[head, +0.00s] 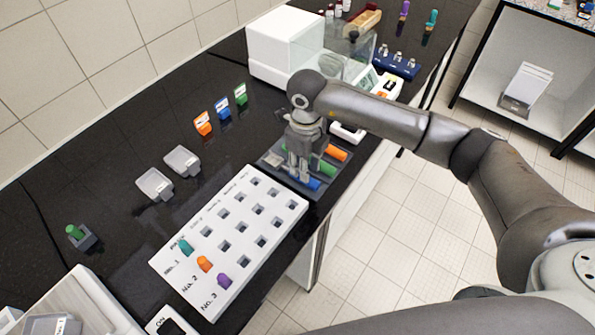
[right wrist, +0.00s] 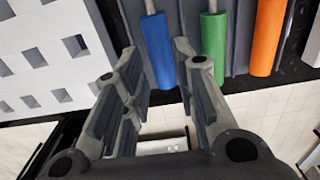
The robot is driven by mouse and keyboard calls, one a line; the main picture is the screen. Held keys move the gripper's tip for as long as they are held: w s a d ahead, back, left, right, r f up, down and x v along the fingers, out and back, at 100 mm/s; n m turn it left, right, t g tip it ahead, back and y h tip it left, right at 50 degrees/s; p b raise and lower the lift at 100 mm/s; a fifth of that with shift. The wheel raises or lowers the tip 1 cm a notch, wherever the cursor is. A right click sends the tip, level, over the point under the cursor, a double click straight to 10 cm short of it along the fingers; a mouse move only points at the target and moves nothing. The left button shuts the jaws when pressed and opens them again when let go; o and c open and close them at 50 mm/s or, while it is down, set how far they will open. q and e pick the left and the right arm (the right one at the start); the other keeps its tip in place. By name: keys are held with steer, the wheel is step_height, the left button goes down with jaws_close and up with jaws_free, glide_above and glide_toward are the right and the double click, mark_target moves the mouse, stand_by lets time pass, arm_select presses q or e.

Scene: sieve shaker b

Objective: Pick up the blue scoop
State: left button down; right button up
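The blue scoop (head: 313,184) lies in a dark grey tray (head: 283,176) on the black bench, and only its blue handle shows clearly. In the right wrist view the blue handle (right wrist: 158,50) appears between the two fingers of my right gripper (right wrist: 156,58). The fingers are apart, with a gap on each side of the handle. In the head view my right gripper (head: 298,172) points down over the tray and hides part of it. The blue scoop's far end is hidden. My left gripper is in neither view.
A green handle (right wrist: 214,48) and an orange handle (right wrist: 265,40) lie beside the blue one. A white rack (head: 213,262) with square holes stands close to the tray. A white balance (head: 284,45) is behind. The bench's front edge is near the tray.

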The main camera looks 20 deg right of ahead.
step_height(320, 180, down, 3)
steer(key=shift+f+p, duration=0.2)
steer(key=shift+p, duration=0.55)
steer(key=shift+f, duration=0.35)
jaws_close()
steer(key=shift+r, duration=0.15)
